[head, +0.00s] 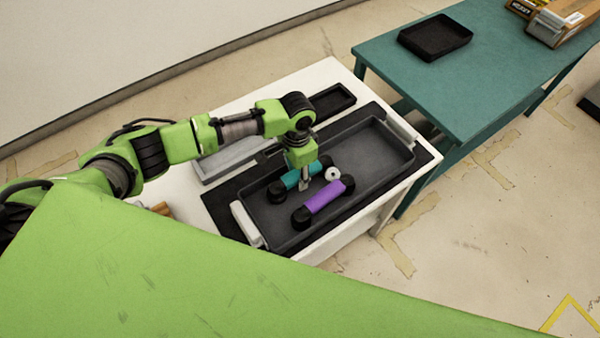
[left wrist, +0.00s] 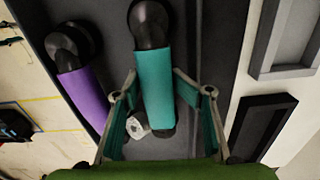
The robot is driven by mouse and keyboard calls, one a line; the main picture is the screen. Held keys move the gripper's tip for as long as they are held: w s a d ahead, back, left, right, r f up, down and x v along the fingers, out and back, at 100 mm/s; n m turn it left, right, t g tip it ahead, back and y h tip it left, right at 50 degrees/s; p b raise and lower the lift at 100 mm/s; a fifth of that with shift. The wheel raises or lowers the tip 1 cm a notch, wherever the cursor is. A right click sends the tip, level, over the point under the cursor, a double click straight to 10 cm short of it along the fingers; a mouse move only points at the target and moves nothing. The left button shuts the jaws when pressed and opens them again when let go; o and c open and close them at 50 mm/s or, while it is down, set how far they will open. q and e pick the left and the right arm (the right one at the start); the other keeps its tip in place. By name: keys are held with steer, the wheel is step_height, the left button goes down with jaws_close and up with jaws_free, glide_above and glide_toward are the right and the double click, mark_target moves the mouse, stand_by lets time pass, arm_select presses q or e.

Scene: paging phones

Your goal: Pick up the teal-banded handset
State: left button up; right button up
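The teal-banded handset (head: 301,176) lies in the dark grey tray (head: 375,178), with black ends and a teal middle. It also shows in the left wrist view (left wrist: 154,75). A purple-banded handset (head: 327,195) lies beside it, nearer the front of the tray, and shows in the left wrist view (left wrist: 84,98). My left gripper (head: 305,186) points down over the teal handset. In the left wrist view, its open fingers (left wrist: 155,78) stand on either side of the teal band; I cannot tell whether they touch it. My right gripper is out of view.
A small white ring-like object (head: 332,174) lies in the tray beside the handsets. The tray has pale end handles (head: 246,223). Behind it on the white table (head: 318,76) is a small black tray (head: 333,101). A teal table (head: 445,90) with a black tray (head: 435,37) stands at right.

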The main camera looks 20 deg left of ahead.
arm_select(q)
steer(key=shift+w+r, duration=0.15)
jaws_close()
steer(key=shift+w+r, duration=0.1)
